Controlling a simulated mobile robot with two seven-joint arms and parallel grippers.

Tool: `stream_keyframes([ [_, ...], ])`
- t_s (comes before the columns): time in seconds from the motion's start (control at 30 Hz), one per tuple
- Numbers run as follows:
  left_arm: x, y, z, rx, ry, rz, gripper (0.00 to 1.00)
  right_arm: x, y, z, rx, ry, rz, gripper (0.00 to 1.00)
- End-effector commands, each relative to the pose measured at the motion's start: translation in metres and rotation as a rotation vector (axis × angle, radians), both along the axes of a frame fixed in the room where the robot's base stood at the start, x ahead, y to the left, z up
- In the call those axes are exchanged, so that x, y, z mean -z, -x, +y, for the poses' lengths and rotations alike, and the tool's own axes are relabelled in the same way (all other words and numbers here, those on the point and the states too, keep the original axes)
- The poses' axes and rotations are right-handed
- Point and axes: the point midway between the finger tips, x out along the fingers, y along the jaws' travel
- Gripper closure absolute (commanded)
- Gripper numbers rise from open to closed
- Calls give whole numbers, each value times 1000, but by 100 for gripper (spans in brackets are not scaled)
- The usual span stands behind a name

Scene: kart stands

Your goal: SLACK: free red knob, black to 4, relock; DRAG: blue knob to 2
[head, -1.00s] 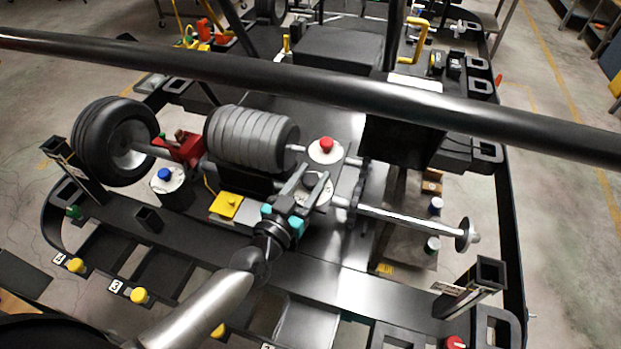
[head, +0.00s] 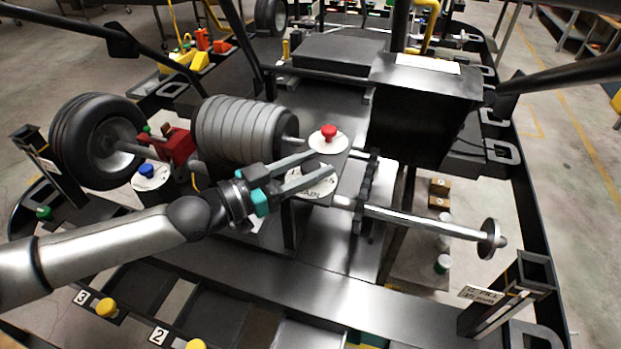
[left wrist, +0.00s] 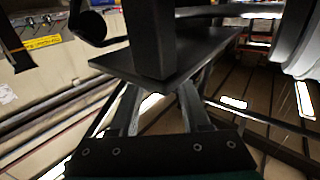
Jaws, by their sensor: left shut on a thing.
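The red knob (head: 329,131) stands on a round white plate behind my left gripper (head: 323,168). The gripper's fingers lie over a second white, lettered dial (head: 322,186) just in front of the red knob. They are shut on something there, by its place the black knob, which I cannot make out. In the left wrist view the fingers (left wrist: 160,108) reach past the edge of a dark plate on a post (left wrist: 165,62). The blue knob (head: 147,170) sits on a round white dial at the left, apart from the gripper. No dial numbers are readable. My right gripper is out of view.
A stack of grey rings (head: 238,135) and a black tyre (head: 88,140) stand left of the gripper. A silver axle (head: 425,220) runs right. Black bars cross the upper corners.

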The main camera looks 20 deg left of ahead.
Motion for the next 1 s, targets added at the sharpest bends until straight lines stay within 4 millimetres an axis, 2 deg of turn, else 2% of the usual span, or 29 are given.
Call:
stream_keyframes([
  [0.03,4,-1,1,20,-8,-4,100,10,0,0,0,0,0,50],
  [0.1,3,-1,1,49,-8,-4,100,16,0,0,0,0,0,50],
  [0.4,1,-2,1,171,-6,-5,100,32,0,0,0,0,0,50],
  [0.63,0,-1,0,269,-4,-3,100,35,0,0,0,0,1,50],
  [1.0,-1,-2,0,454,-1,0,100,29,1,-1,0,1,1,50],
])
